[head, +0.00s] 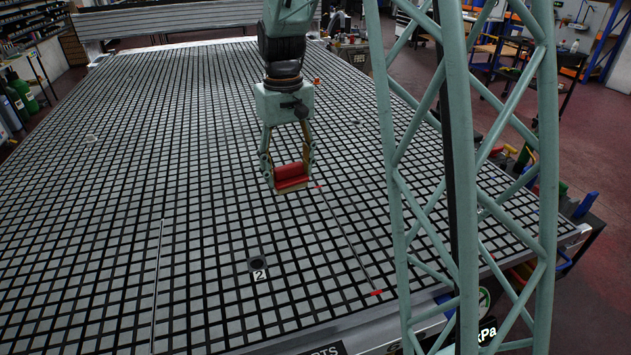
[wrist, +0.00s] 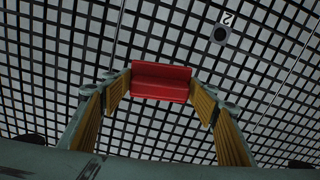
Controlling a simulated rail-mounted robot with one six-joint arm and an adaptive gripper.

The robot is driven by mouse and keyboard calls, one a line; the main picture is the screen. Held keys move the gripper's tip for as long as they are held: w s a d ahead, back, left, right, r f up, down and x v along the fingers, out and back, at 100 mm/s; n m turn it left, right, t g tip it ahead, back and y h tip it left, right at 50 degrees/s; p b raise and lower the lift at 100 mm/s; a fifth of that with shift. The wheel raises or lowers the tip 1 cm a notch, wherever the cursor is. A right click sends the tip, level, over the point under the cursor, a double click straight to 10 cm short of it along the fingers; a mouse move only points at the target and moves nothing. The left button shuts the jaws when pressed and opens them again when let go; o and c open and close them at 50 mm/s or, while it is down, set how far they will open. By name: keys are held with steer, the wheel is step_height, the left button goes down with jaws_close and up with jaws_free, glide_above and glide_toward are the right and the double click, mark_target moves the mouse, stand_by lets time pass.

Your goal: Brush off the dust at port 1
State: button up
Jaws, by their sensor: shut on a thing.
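My gripper (head: 288,178) is shut on a red block-shaped thing (head: 291,173), perhaps the brush, and holds it over the middle of the grid table (head: 200,200). In the wrist view the red thing (wrist: 161,82) sits between the yellow-padded fingers of my gripper (wrist: 160,85). Its bristles cannot be made out clearly. A dark round port (head: 257,264) with a label marked 2 (head: 259,275) lies nearer the front; this port also shows in the wrist view (wrist: 220,34). I cannot make out port 1 or its dust in either view.
A small pale item (head: 90,139) lies on the left of the table, and a small orange item (head: 316,80) lies toward the back. A thin line with a red end (head: 376,293) runs along the right part. Most of the grid is clear.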

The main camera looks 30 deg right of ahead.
steer(key=w+a+r, duration=0.3)
steer(key=w+a, duration=0.4)
steer(key=a, duration=0.3)
steer(key=shift+a+r+n, duration=0.2)
steer(key=shift+a+n, duration=0.1)
